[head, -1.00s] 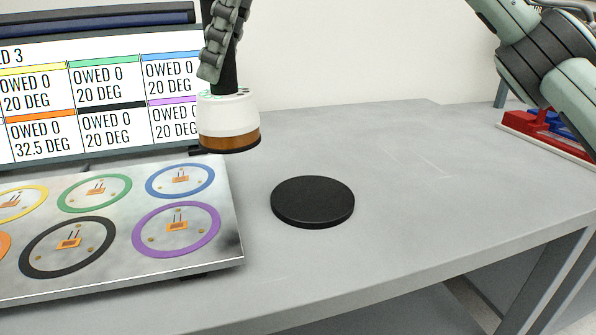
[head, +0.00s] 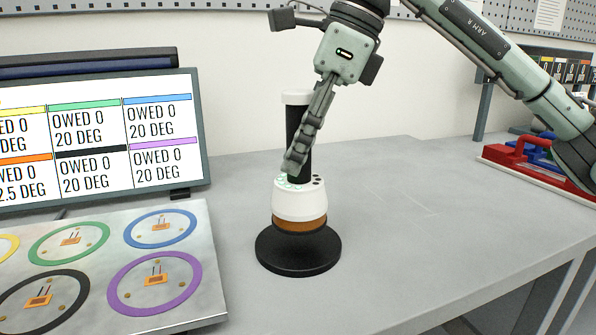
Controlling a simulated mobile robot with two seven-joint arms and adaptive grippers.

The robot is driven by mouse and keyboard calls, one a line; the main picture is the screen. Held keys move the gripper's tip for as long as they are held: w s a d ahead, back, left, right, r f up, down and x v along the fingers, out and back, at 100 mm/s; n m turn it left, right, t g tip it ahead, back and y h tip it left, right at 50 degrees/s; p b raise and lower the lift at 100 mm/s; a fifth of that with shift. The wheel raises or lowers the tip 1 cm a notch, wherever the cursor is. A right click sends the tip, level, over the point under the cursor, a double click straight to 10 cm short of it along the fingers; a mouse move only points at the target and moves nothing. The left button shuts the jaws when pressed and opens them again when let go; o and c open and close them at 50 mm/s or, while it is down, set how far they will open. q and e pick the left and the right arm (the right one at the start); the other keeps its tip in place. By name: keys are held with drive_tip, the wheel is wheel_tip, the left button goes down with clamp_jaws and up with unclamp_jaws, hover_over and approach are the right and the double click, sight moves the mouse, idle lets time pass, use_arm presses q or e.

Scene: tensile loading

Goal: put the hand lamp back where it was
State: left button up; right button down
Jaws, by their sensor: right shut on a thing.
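The hand lamp (head: 299,205) has a white body with an orange-brown band at its lower end, a black handle and a white cap on top. It stands upright over the round black disc (head: 298,258) on the grey bench. Its lower end overlaps the disc in the head view; I cannot tell whether it touches the disc or hangs just above it. My right gripper (head: 296,160) comes from above and is shut on the lamp's black handle. The far finger is hidden behind the handle. My left gripper is not in view.
A metal plate (head: 205,300) with several coloured rings lies left of the disc. Behind it stands a screen (head: 90,135) with a table of readings. A red and blue device (head: 530,155) sits at the back right. The bench (head: 420,235) right of the disc is clear.

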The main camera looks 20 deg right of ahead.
drive_tip(key=shift+f, duration=1.75)
drive_tip(key=shift+f, duration=0.1)
drive_tip(key=c, duration=1.2)
unclamp_jaws()
drive_tip(key=v, duration=1.2)
